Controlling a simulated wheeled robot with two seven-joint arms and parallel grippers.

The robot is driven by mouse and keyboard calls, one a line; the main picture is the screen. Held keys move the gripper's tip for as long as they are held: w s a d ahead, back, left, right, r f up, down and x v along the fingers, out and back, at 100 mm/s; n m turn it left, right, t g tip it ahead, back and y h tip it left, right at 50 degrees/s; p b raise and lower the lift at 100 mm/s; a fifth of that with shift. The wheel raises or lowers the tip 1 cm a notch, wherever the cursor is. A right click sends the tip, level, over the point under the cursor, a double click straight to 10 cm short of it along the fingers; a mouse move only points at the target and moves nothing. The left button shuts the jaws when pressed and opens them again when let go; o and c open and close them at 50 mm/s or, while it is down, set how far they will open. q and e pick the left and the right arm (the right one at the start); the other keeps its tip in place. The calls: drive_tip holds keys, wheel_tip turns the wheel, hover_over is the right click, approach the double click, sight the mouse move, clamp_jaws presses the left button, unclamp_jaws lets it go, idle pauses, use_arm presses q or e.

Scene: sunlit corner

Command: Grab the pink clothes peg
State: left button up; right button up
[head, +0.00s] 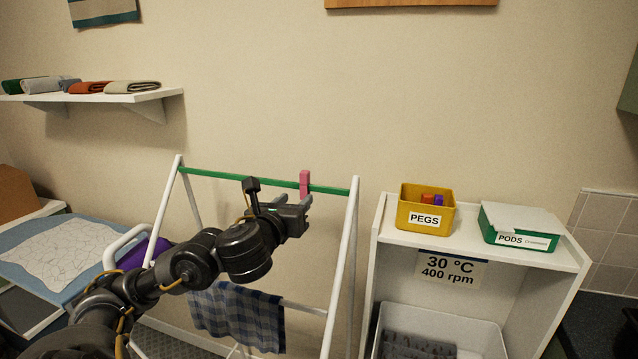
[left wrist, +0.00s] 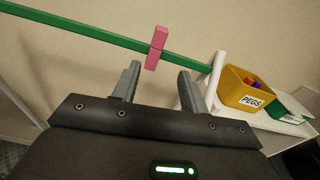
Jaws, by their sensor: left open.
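The pink clothes peg (head: 304,182) is clipped upright on the green top rail (head: 240,179) of the white drying rack, near its right end. It also shows in the left wrist view (left wrist: 157,47), sticking out above and below the rail. My left gripper (head: 308,203) is open and empty, just below the peg in the head view. In the left wrist view its two fingers (left wrist: 157,78) point toward the rail, with the peg ahead of the gap between them. The fingers do not appear to touch the peg. My right gripper is not in view.
A checked cloth (head: 238,315) hangs on a lower bar of the rack. To the right, a white shelf unit (head: 480,258) carries a yellow PEGS box (head: 426,213) and a green-and-white PODS box (head: 519,228). An ironing board (head: 55,252) stands at the left.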

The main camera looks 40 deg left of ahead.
sight(303, 175)
use_arm(q)
drive_tip(key=shift+m+t, duration=0.3)
drive_tip(key=shift+m, duration=0.2)
drive_tip(key=w, duration=0.1)
drive_tip(key=w+a+r, duration=0.1)
drive_tip(key=w, duration=0.1)
drive_tip(key=w+a+r+b, duration=0.1)
drive_tip(key=shift+w+a+r, duration=0.15)
drive_tip(key=shift+w, duration=0.45)
drive_tip(key=shift+r, duration=0.15)
drive_tip(key=x, duration=0.5)
drive_tip(key=shift+w+a+r, duration=0.1)
drive_tip(key=shift+a+r, duration=0.05)
drive_tip(key=shift+a, duration=0.1)
clamp_jaws()
